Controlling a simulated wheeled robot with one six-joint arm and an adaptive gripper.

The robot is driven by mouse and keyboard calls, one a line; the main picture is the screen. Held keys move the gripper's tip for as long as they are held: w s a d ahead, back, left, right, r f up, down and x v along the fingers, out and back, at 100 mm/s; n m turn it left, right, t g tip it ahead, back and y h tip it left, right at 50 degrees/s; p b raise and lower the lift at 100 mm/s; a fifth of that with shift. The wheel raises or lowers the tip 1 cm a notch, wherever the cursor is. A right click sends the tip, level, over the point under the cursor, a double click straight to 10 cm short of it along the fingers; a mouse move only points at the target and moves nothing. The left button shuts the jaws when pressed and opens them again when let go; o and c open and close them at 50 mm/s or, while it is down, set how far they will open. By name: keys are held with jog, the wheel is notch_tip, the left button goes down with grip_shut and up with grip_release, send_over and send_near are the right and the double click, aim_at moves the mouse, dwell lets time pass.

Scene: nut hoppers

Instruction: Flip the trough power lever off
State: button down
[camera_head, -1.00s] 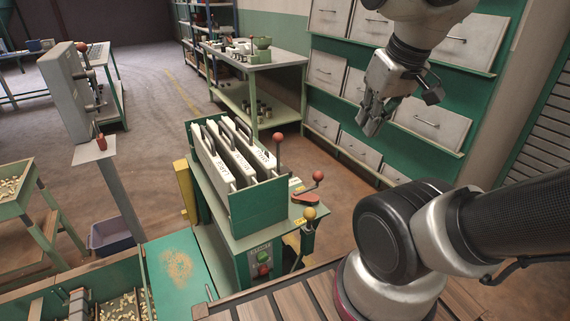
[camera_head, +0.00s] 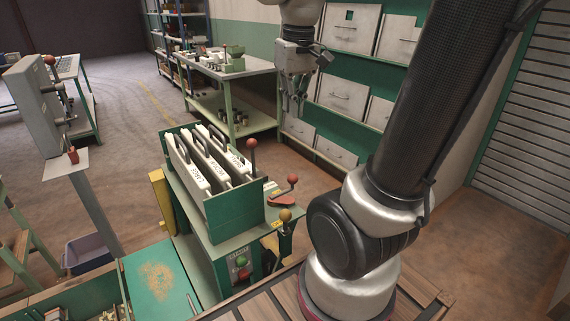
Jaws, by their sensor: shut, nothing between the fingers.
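Several levers show, and I cannot read which one is the trough power lever. A red-knob lever (camera_head: 252,150) stands upright at the right side of the green hopper machine. A second red-knob lever (camera_head: 286,188) leans right on a red base beside it. My gripper (camera_head: 293,112) is shut and empty, pointing down in front of the wall bins, behind and above the levers.
The hopper machine holds white labelled plates (camera_head: 205,160) and has a red and green button box (camera_head: 240,266). A green workbench (camera_head: 225,80) stands behind, wall bins (camera_head: 345,95) at the back. Open floor lies between. A blue crate (camera_head: 88,254) is at the left.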

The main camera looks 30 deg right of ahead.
jog(key=w+d+f+g, duration=0.2)
jog(key=w+f, duration=0.3)
jog(key=w, duration=0.2)
jog(key=w+d+f+m+g, duration=0.1)
jog(key=w+d+f+g, duration=0.1)
jog(key=w+f, duration=0.3)
jog(key=shift+w+f+g+y, duration=0.3)
jog(key=shift+w+f, duration=0.1)
jog(key=shift+w, duration=0.7)
jog(key=s+a+f, duration=0.1)
jog(key=s+f, duration=0.5)
jog(key=f, duration=0.4)
jog(key=shift+s+f, duration=0.15)
jog(key=shift+s, duration=0.25)
jog(key=shift+s+d+m, duration=0.1)
jog(key=shift+s+m, duration=0.15)
jog(key=shift+m, duration=0.15)
